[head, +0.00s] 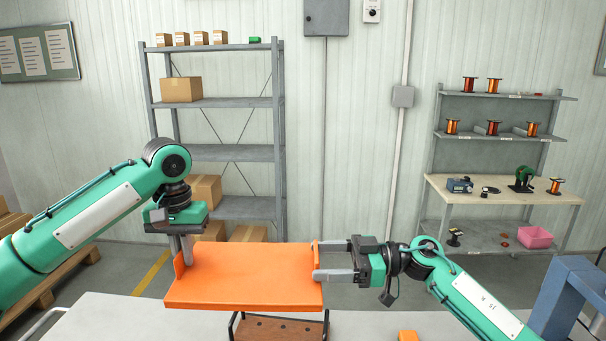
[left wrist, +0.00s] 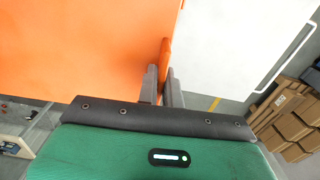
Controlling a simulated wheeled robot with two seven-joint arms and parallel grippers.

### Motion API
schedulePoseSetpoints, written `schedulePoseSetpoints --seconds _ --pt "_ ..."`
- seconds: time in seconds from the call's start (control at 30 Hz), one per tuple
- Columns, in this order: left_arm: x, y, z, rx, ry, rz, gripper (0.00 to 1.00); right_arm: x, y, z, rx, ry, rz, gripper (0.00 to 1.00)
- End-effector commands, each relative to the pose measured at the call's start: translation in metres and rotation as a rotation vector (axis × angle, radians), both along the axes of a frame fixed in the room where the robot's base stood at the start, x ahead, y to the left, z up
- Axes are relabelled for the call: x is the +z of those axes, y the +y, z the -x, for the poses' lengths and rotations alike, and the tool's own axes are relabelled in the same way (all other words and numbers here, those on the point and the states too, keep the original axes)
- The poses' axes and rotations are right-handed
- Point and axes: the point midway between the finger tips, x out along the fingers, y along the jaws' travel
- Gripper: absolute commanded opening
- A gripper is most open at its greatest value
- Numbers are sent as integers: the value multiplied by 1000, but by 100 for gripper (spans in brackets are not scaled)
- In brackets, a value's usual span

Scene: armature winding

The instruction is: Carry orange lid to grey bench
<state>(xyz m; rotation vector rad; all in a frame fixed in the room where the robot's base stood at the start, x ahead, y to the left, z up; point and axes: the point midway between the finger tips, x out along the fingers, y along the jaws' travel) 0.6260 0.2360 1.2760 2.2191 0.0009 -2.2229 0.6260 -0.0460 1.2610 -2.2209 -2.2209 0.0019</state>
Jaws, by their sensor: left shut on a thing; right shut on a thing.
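The orange lid (head: 244,277) is a flat panel with an upright tab at each end. In the head view it is held level between my two grippers, above a pale bench top. My left gripper (head: 186,250) points down and is shut on the tab at the lid's left end. My right gripper (head: 318,262) comes in from the right and is shut on the tab at the right end. In the left wrist view the lid (left wrist: 75,50) fills the upper left, and the left fingers (left wrist: 162,85) pinch its orange tab. I cannot tell which surface is the grey bench.
The pale bench top (head: 110,318) lies below the lid. A brown block in a dark frame (head: 280,329) stands under the lid's front edge. A small orange piece (head: 407,336) is to its right. A blue frame (head: 570,300) stands at the right. Shelves line the back wall.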

Motion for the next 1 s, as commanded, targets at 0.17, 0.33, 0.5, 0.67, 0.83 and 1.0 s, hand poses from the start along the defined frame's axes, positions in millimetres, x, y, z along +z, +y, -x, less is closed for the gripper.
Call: schedulePoseSetpoints --seconds 0.17,0.33,0.5,0.67,0.83,1.0 --pt "16 1 -17 4 -1 0 0 16 -1 -18 -3 -2 0 43" --pt "25 1 -29 4 -1 -1 0 25 -1 -29 -2 0 0 43" --pt "31 2 -34 4 -1 -2 0 31 -1 -35 -2 -1 0 43" --pt "35 2 -32 3 -2 -1 0 35 -1 -32 -2 -1 1 43" --pt "47 3 -19 3 -5 -2 0 46 -2 -19 -2 -3 1 43" --pt "62 3 0 3 -5 -2 0 61 -2 0 -2 -4 2 43"
